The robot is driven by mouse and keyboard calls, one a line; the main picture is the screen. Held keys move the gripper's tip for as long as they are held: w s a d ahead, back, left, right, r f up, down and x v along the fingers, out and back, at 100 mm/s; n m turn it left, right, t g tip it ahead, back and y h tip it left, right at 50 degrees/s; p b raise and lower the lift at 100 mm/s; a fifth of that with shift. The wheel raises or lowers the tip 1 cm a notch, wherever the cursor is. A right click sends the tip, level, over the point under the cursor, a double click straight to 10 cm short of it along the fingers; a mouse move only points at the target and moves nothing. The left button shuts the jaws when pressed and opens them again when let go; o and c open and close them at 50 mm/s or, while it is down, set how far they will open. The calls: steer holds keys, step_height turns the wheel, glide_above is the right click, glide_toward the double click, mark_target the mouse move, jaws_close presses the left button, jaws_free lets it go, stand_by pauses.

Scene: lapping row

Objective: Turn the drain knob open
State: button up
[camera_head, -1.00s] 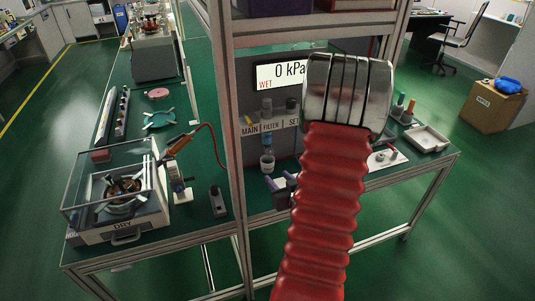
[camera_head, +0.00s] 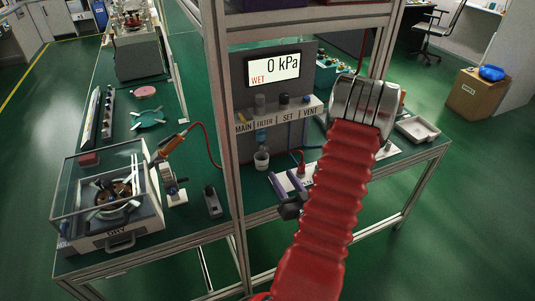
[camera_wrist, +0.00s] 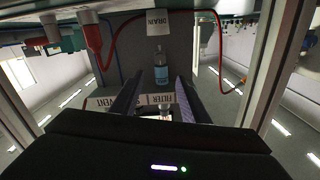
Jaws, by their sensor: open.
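The regulator panel (camera_head: 275,75) shows a lit display reading 0 kPa and WET. Below it, a ledge is labelled MAIN, FILTER, SET and VENT.
An aluminium frame post (camera_head: 226,150) stands left of the panel. A red hose (camera_head: 204,140) loops beside it. A DRY machine (camera_head: 110,205) with a clear cover is at left. A white tray (camera_head: 416,129) lies at right.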

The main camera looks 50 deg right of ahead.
mark_target(265, 150)
steer(key=x, duration=1.3)
steer(key=shift+w+d, duration=0.1)
steer(key=shift+w, duration=0.15)
steer(key=shift+c, duration=0.2)
jaws_close()
